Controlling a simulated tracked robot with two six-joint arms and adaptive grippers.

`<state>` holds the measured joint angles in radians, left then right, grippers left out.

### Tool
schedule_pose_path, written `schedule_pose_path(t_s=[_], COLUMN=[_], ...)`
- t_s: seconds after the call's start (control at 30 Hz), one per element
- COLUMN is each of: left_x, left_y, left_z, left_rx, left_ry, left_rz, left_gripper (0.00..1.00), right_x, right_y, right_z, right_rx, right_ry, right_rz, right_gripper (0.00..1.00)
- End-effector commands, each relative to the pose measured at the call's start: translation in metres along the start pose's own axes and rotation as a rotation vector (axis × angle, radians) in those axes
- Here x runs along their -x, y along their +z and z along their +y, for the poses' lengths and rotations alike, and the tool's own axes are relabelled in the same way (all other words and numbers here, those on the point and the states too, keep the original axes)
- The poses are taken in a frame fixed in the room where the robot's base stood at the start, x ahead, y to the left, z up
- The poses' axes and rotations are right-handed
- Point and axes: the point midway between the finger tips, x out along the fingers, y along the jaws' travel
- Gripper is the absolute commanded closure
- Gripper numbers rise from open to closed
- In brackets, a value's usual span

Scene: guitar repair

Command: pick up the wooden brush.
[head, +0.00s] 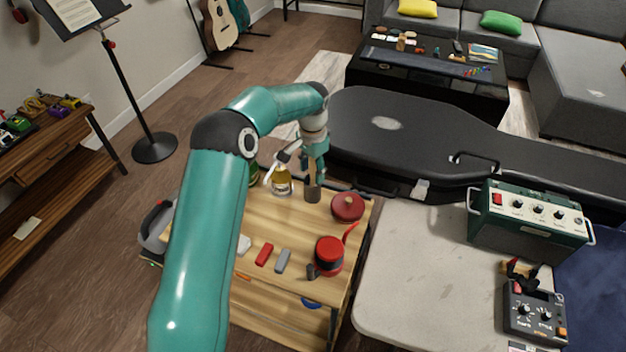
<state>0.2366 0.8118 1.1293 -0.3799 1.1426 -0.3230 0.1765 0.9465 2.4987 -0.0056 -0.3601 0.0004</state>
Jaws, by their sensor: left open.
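A small brown upright object (312,194) stands near the back edge of the wooden cart top, and it may be the wooden brush. It is too small and too covered to tell for sure. My left gripper (306,176) is open, pointing down directly above and around the upper part of this object. I cannot tell whether the fingers touch it. My left arm hides part of the cart's left side. My right gripper is not in view.
On the wooden cart (250,285), a yellow-labelled bottle (282,183) stands just left of the gripper. A dark red round container (347,207) and a red pot (329,256) stand to the right. A black guitar case (400,135) lies behind.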

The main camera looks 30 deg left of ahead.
Motion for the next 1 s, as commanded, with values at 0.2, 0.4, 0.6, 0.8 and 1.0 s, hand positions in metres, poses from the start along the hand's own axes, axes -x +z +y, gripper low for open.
schedule_pose_path(t_s=[0.2,0.4,0.6,0.8,1.0], left_x=[-0.0024,-0.0021,-0.0018,-0.0016,0.0044], left_y=[-0.0003,-0.0003,-0.0005,-0.0006,-0.0011], left_z=[-0.0001,-0.0001,0.0,0.0002,0.0], left_rx=[0.0,0.0,0.0,0.0,0.0], left_ry=[-0.001,-0.001,-0.001,-0.001,-0.001], left_rz=[0.001,0.001,0.001,0.001,0.002], left_gripper=[0.5,0.78,1.0,1.0,1.0], right_x=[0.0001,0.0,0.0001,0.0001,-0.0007], right_y=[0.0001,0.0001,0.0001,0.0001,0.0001], right_z=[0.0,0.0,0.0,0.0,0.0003], right_rx=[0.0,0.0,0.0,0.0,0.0], right_ry=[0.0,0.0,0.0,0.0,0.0], right_rz=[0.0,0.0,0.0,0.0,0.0], right_gripper=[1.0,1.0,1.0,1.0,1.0])
